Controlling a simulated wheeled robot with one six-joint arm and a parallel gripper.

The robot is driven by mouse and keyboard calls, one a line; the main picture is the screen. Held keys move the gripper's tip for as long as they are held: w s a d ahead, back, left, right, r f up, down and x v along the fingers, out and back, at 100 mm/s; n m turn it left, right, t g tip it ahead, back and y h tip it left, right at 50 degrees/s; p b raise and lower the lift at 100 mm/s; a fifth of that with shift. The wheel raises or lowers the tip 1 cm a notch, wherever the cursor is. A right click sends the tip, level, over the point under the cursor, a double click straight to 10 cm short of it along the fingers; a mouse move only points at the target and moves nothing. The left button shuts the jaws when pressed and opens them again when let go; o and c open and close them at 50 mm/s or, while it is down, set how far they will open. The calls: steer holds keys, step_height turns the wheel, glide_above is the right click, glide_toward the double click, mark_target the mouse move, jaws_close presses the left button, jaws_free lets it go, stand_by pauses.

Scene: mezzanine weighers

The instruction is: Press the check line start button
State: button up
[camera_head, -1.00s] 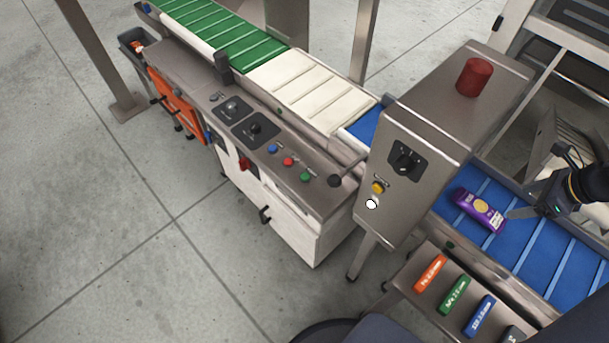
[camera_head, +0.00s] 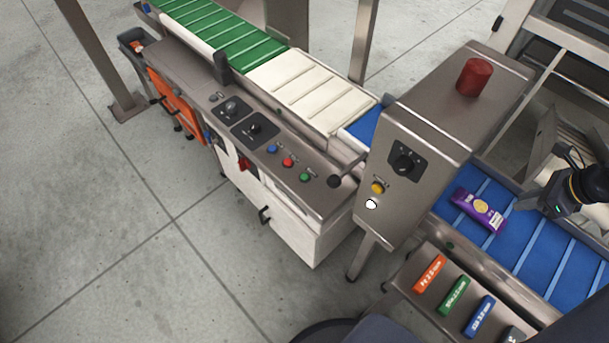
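The labels are too small to read, so I cannot tell which one is the check line start button. My gripper (camera_head: 522,204) is at the right, over the blue belt and well apart from all these buttons. Its finger opening cannot be made out.
A purple packet (camera_head: 478,210) lies on the blue belt (camera_head: 550,250), just left of my gripper. The cabinet, topped by a red cylinder (camera_head: 474,77), stands between my gripper and the control panel. Orange, green and blue labelled bars lie on a lower shelf (camera_head: 405,292). Left floor is clear.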

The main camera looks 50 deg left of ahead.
jaws_close()
stand_by(0.5)
steer(key=shift+a, duration=0.1)
